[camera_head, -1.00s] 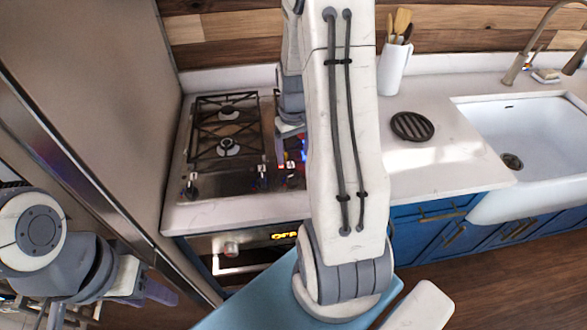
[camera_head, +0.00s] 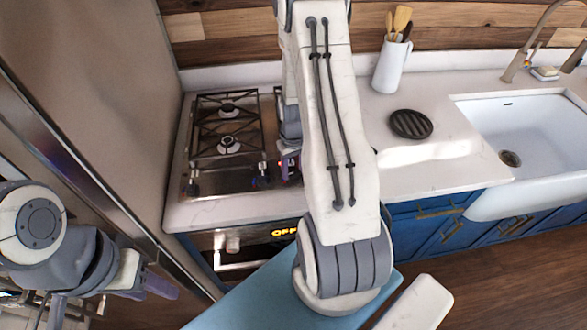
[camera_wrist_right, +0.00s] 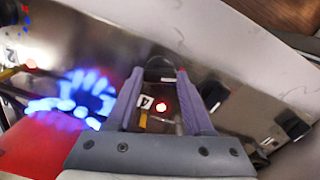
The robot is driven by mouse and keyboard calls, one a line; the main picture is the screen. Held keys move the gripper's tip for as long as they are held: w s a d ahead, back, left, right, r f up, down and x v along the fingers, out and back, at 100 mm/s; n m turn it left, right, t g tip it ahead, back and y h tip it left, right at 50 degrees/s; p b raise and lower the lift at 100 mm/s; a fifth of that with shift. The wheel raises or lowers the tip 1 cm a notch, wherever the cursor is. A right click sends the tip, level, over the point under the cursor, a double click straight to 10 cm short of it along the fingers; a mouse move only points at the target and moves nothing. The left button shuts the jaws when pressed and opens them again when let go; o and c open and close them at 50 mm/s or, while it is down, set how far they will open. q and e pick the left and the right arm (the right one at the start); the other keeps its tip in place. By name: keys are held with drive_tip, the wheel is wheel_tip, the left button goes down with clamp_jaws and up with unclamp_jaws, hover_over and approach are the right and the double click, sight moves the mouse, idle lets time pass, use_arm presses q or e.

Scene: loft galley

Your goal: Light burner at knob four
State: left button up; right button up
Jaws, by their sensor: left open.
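The cooktop (camera_head: 221,181) stands at the left of the counter, with its knobs along the front edge. In the right wrist view the label 4 (camera_wrist_right: 146,101) and a glowing red light (camera_wrist_right: 161,106) show between my right fingers. A dark knob (camera_wrist_right: 160,68) lies between their tips. My right gripper (camera_wrist_right: 160,76) looks open, with its fingers on either side of that knob; contact is unclear. A blue flame (camera_wrist_right: 75,100) burns beside it. In the head view my right arm hides that burner. My left gripper (camera_head: 160,287) is open and empty at lower left, away from the cooktop.
Two more black knobs (camera_wrist_right: 213,95) (camera_wrist_right: 290,125) show in the right wrist view. The left burners (camera_head: 228,145) show no flame. A utensil jug (camera_head: 392,66), a black trivet (camera_head: 411,124) and the sink (camera_head: 530,125) are to the right. A tall metal panel (camera_head: 110,110) bounds the left.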

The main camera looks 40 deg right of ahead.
clamp_jaws()
drive_tip(key=shift+m, duration=0.3)
drive_tip(key=m, duration=0.4)
drive_tip(key=shift+b, duration=0.35)
drive_tip(key=shift+m, duration=2.4)
drive_tip(key=shift+r, duration=0.1)
drive_tip(key=o, duration=0.9)
unclamp_jaws()
